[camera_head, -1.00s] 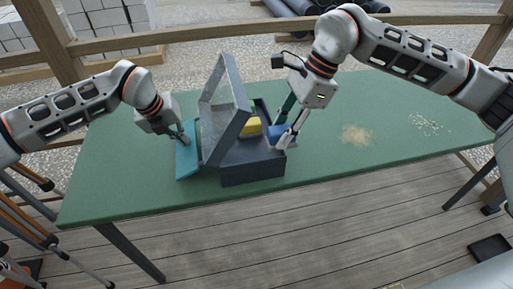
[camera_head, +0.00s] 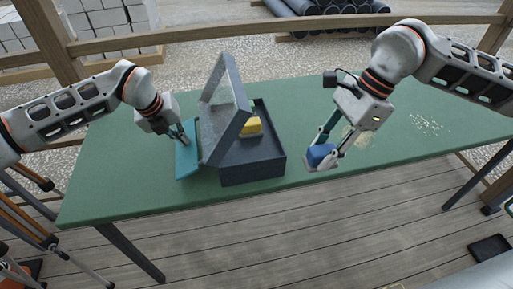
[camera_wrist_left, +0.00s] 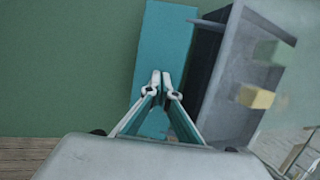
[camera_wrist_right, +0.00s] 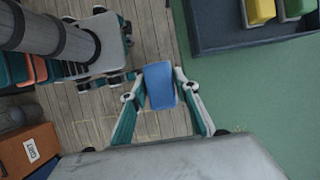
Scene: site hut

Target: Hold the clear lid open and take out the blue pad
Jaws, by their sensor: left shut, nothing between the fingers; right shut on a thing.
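The dark grey box (camera_head: 252,173) stands on the green table. Its clear lid (camera_head: 221,105), in a grey frame, is raised and leans left past upright. My left gripper (camera_head: 186,143) is shut and empty, low beside the lid's outer side, over a flat teal piece (camera_head: 187,165); whether it touches the lid I cannot tell. In the left wrist view its fingertips (camera_wrist_left: 162,86) are together above the teal piece (camera_wrist_left: 164,50). My right gripper (camera_head: 322,150) is shut on the blue pad (camera_head: 319,155), right of the box and clear of it. The right wrist view shows the pad (camera_wrist_right: 160,84) between the fingers.
A yellow pad (camera_head: 251,126) lies in the box; a green one (camera_wrist_right: 296,8) shows beside it in the right wrist view. Sandy crumbs and pale bits (camera_head: 426,124) lie on the right of the table. The blue pad is near the table's front edge, with planks beyond.

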